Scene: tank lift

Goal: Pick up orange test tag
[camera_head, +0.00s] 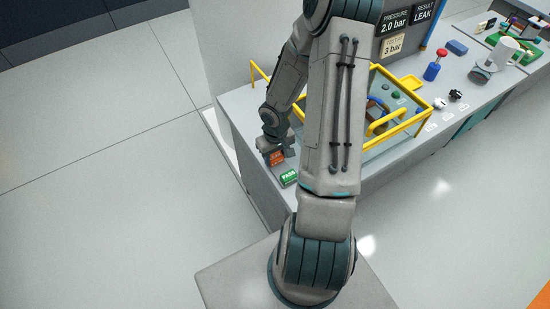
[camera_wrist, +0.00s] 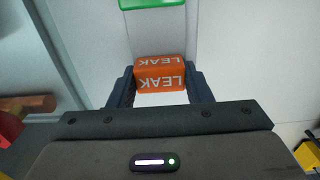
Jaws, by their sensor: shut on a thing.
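The orange test tag (camera_wrist: 160,72), a small block marked LEAK, sits between the two fingers of my gripper (camera_wrist: 161,88) in the wrist view. My gripper is shut on it, with a finger against each side. In the head view the orange tag (camera_head: 276,158) shows below my gripper (camera_head: 277,150) at the near left end of the bench. Whether the tag still touches the bench top is hard to tell.
A green PASS tag (camera_head: 289,178) lies close by on the bench (camera_head: 236,108); its edge also shows in the wrist view (camera_wrist: 150,4). A yellow-railed tank (camera_head: 400,124) stands to the right. A screen (camera_head: 405,30) reads 2.0 bar and LEAK. The bench's left edge is close.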

